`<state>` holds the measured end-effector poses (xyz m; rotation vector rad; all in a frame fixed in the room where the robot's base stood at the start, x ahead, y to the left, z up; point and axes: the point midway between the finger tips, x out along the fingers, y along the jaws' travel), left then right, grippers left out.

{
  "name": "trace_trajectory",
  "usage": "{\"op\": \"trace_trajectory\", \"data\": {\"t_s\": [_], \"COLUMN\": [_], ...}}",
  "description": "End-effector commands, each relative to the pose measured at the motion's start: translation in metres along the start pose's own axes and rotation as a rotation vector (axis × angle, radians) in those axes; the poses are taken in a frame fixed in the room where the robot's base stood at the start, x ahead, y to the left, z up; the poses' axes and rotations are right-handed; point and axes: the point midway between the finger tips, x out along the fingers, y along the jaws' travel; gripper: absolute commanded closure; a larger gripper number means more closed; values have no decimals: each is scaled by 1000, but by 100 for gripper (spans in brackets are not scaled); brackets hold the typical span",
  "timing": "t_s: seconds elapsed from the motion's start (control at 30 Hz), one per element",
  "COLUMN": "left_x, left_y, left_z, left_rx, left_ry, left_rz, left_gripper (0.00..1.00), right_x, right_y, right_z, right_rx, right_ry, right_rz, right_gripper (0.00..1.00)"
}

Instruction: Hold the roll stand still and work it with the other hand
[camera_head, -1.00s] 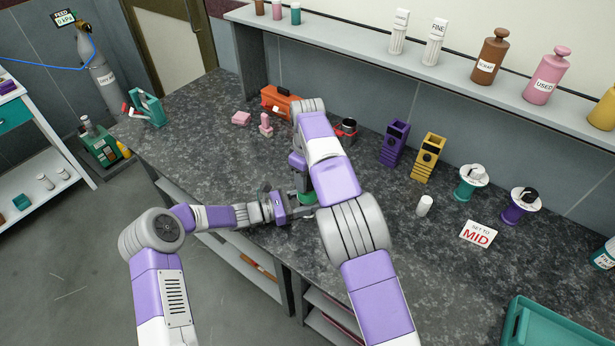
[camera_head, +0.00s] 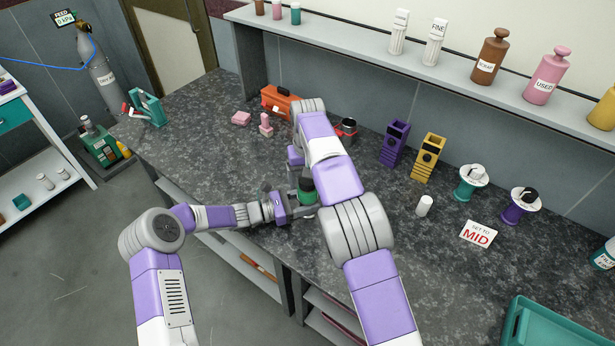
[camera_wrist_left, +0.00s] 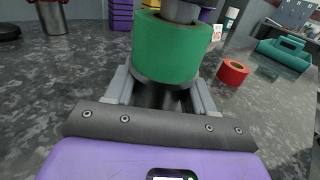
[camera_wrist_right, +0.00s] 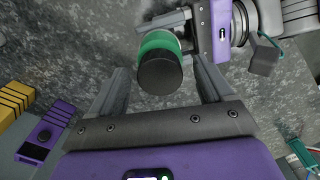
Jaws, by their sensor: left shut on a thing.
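The roll stand (camera_head: 306,190), with a green roll and dark top, stands upright near the bench's front edge. In the left wrist view its green roll (camera_wrist_left: 168,48) sits on a dark base between my fingers. My left gripper (camera_wrist_left: 160,92) is shut on this base. In the right wrist view the stand's round black top (camera_wrist_right: 160,74) faces me, with green roll below it. My right gripper (camera_wrist_right: 160,88) is open above the stand, its fingers apart on either side of the top and not visibly touching it. In the head view my right arm hides its fingertips.
A white cylinder (camera_head: 424,206), purple holder (camera_head: 395,143), yellow holder (camera_head: 428,157) and two dials stand to the right. A teal tray (camera_head: 560,335) is at front right. A red roll (camera_wrist_left: 232,73) lies beyond the stand in the left wrist view.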

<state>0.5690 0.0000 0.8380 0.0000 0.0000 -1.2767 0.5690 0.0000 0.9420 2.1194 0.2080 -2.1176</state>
Motion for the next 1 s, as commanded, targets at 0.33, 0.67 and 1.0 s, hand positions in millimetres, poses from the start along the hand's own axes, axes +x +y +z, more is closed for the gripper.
{"op": "trace_trajectory", "data": {"t_s": [0.33, 0.67, 1.0], "left_x": [0, 0, 0], "left_y": [0, 0, 0], "left_z": [0, 0, 0], "left_rx": [0, 0, 0], "left_ry": [0, 0, 0], "left_rz": [0, 0, 0], "left_gripper": [100, 100, 100], "right_x": [-7, -54, -74], "right_y": [0, 0, 0], "right_z": [-1, -1, 0], "right_rx": [-2, -1, 0], "right_ry": [3, 4, 1], "right_rz": [-1, -1, 0], "right_gripper": [21, 21, 21]}}
